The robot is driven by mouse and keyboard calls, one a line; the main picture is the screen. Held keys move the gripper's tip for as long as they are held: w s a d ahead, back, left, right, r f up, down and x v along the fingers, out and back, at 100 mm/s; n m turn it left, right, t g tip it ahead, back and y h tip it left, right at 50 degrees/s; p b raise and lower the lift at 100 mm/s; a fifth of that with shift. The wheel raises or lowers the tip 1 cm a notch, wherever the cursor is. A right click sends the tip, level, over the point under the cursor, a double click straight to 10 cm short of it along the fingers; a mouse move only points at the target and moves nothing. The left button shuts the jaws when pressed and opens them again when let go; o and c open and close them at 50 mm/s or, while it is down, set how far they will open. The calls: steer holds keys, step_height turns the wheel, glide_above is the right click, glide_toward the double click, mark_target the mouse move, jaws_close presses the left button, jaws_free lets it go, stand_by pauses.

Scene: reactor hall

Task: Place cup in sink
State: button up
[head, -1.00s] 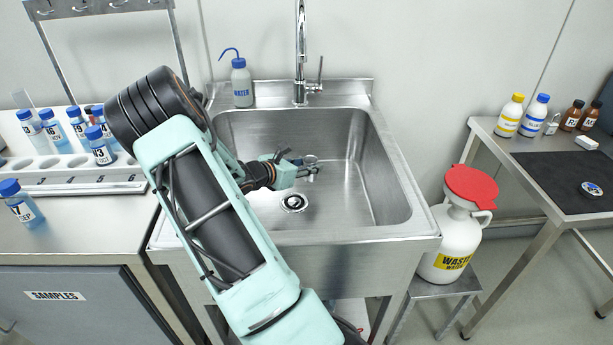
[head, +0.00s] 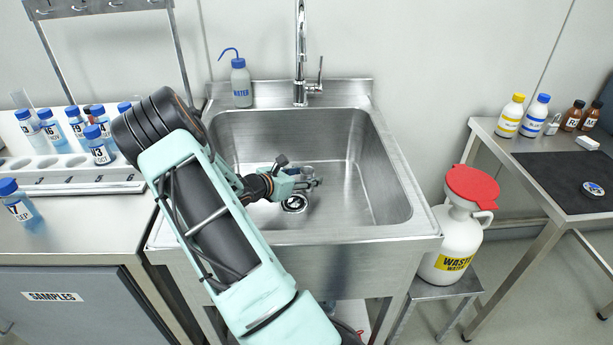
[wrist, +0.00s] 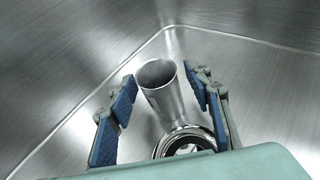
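The metal cup (wrist: 168,95) is inside the sink (head: 388,190), beside the drain (wrist: 185,142) in the wrist view. My gripper (wrist: 160,78) is open, with one blue-padded finger on each side of the cup and narrow gaps showing between fingers and cup. In the head view my gripper (head: 308,182) is low in the basin, just above the drain (head: 294,203), and it mostly hides the cup. I cannot tell whether the cup's base touches the sink floor.
The faucet (head: 301,60) rises behind the basin, with a water bottle (head: 241,83) on the rim at its left. A sample rack (head: 70,172) stands on the left counter. A white waste jug (head: 452,240) stands at the right. The basin's right side is clear.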

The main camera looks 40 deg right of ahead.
mark_target(303, 176)
steer(key=shift+r, duration=0.3)
steer(key=p+v, duration=0.1)
steer(key=v, duration=0.6)
steer(key=shift+a, duration=0.3)
